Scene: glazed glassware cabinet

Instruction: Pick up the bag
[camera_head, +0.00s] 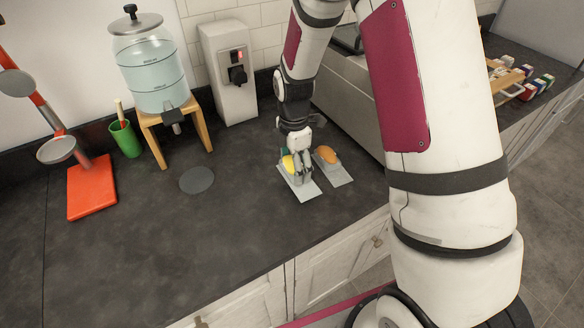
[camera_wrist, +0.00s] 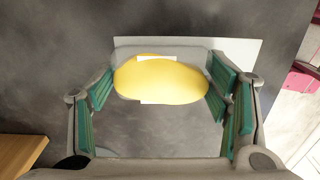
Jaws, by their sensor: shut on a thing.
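The bag (camera_wrist: 185,85) is a yellow, rounded, pillow-like thing with a white label, seen in the wrist view. It lies between the green-padded fingers of my gripper (camera_wrist: 162,97), which touch its two ends. My gripper is shut on it. In the head view the bag (camera_head: 288,163) shows as a yellow patch beside my gripper (camera_head: 301,168), low over a grey plate (camera_head: 304,192) on the dark counter. The fingers partly hide the bag there. I cannot tell whether it is clear of the plate.
An orange rounded thing (camera_head: 327,154) rests on a second grey plate (camera_head: 341,177) just to the right. A water dispenser (camera_head: 152,72) on a wooden stand, a green cup (camera_head: 125,138) and a red-based stand (camera_head: 92,188) are to the left. The front counter is clear.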

